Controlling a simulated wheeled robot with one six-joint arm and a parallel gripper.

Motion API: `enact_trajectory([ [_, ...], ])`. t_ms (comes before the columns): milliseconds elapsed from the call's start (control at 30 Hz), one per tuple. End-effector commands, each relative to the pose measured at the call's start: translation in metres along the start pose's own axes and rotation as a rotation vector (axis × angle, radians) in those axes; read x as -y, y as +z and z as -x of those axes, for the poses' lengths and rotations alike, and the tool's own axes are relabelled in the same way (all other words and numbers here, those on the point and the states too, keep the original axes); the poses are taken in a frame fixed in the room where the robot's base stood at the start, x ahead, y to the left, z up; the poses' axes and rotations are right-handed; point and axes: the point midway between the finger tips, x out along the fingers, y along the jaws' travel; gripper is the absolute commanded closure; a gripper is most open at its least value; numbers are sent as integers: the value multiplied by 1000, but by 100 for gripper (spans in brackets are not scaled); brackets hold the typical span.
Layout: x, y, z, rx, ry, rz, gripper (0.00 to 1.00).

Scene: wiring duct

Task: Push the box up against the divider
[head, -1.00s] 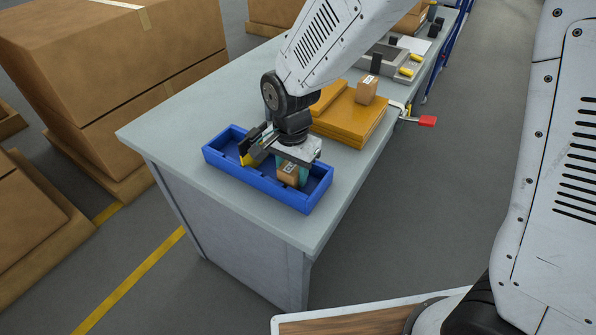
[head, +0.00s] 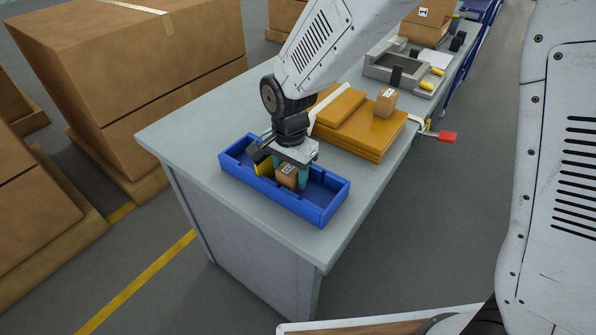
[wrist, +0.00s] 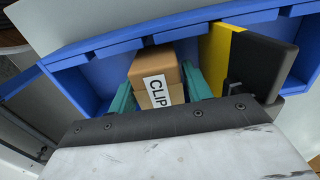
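The small brown box (head: 287,177) with a white label stands in the blue tray (head: 327,207). In the wrist view the box (wrist: 154,68) shows the label "CLIP". My gripper (wrist: 160,90) has its teal fingers on both sides of the box and appears shut on it. The divider (head: 264,166), a yellow and black upright plate, stands in the tray to the left of the box in the head view. In the wrist view the divider (wrist: 222,60) is to the right, and one finger lies between it and the box. A narrow gap seems to remain there.
Stacked orange-brown panels (head: 360,128) with another small box (head: 386,102) lie behind the tray on the grey table (head: 190,130). A red-handled clamp (head: 445,137) sits at the table edge. The tray's right part is empty.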

Motion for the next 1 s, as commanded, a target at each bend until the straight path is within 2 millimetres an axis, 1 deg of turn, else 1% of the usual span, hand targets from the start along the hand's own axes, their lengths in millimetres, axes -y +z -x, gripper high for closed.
enact_trajectory([
  [267, 1, 0, 1, -1, -4, 0, 35],
  [367, 1, -1, 4, -1, -5, 0, 35],
  [467, 2, -1, 15, -2, -8, 0, 35],
  [700, 1, 0, 56, -2, -6, 1, 35],
  [800, 0, 0, 69, -1, -4, 1, 35],
  [900, 0, 1, 76, 0, -2, 1, 35],
  [1000, -1, 1, 78, 0, -1, 1, 35],
])
